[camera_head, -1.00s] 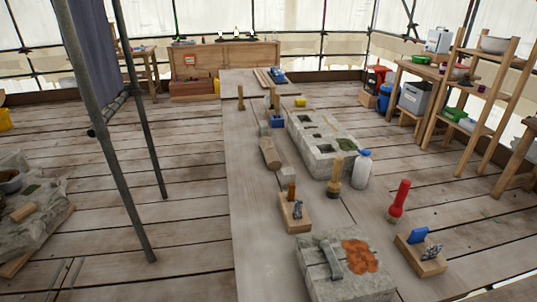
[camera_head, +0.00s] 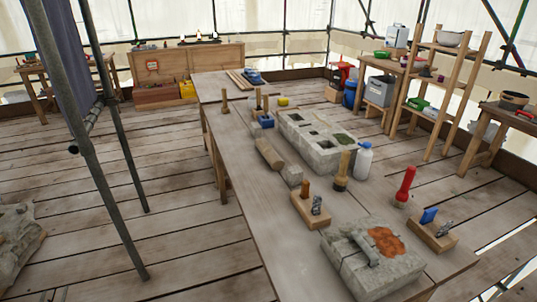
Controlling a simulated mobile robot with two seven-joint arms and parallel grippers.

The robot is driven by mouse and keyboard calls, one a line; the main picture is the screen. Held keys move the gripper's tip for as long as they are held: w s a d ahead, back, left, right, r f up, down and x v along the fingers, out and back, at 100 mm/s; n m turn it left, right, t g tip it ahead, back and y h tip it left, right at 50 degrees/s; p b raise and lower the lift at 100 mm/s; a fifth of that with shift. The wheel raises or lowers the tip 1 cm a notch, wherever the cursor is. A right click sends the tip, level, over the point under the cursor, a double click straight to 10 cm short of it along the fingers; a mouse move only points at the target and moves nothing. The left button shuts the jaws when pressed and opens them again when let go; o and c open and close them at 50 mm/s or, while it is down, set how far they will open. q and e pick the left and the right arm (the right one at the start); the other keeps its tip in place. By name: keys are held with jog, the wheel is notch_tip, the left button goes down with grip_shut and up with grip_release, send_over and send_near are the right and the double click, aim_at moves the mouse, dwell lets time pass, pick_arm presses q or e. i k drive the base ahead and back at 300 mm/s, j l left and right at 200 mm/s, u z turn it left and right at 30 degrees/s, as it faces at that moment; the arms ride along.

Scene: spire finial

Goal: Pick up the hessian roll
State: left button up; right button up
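A tan-brown cylinder that looks like the hessian roll (camera_head: 269,153) lies on its side on the long wooden table (camera_head: 243,195), near the table's left edge. It sits just left of the long grey stone block with square sockets (camera_head: 318,146). Neither of my grippers is in view, and nothing is touching the roll.
Wooden tool blocks (camera_head: 311,211), a brush, a white bottle (camera_head: 364,160), a red-handled tool (camera_head: 404,186) and a stone slab with an orange-red patch (camera_head: 350,265) stand on the table. Scaffold poles (camera_head: 110,200) rise at the left. Floor between poles and table is clear.

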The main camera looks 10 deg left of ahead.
aim_at(274, 160)
jog(key=j+z, duration=0.35)
jog(key=j, duration=0.55)
jog(key=i+j+z, duration=0.1)
jog(key=j+z, duration=0.2)
jog(key=j, duration=0.6)
jog(key=i+j+z, duration=0.15)
jog(key=j, duration=0.25)
jog(key=i+j+z, duration=0.2)
jog(key=j, duration=0.25)
jog(key=i+j+z, duration=0.2)
jog(key=j, duration=0.2)
jog(key=i+j+z, duration=0.15)
jog(key=j, duration=0.25)
